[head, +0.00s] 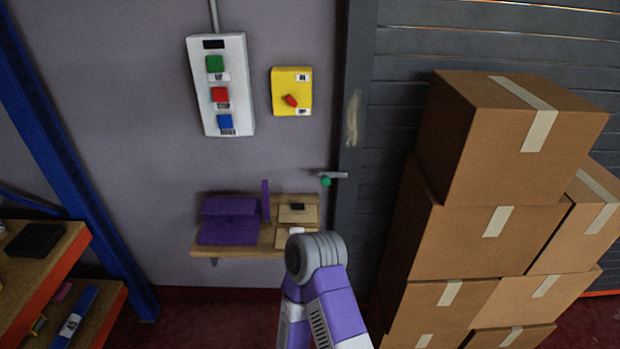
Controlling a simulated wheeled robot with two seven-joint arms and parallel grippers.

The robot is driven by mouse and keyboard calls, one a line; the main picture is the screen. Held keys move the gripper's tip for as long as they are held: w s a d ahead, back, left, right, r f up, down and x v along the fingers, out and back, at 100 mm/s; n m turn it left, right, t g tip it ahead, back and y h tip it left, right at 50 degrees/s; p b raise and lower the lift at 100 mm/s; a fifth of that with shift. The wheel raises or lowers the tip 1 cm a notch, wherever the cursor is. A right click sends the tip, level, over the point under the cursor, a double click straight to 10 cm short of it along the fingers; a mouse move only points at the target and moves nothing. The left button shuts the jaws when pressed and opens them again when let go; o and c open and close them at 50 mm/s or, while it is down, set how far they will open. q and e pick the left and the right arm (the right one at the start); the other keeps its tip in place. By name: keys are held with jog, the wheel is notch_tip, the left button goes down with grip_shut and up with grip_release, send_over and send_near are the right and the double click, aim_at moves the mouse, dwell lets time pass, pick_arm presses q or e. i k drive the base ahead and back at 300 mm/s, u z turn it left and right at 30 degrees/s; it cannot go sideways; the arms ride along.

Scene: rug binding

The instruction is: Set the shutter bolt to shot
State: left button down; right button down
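The shutter bolt (335,175) is a small grey bar with a green knob (325,182) at its left end. It sits low on the wall at the left edge of the dark shutter frame (354,200). The bar's right end meets or overlaps the frame; at this size I cannot tell whether it is engaged. One of my arms, purple and white with a grey round joint, comes up from the bottom centre, below the bolt and apart from it in the picture. I cannot make out a gripper on it, and my other arm does not show.
A wooden wall shelf (204,247) with a purple object (230,222) is below left of the bolt. A white button box (221,85) and yellow switch box (291,91) hang above. Stacked cartons (478,240) crowd the right; a blue post (75,165) and rack stand left.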

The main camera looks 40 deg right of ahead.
aim_at(324, 176)
jog(key=i, duration=0.9)
jog(key=z, duration=1.9)
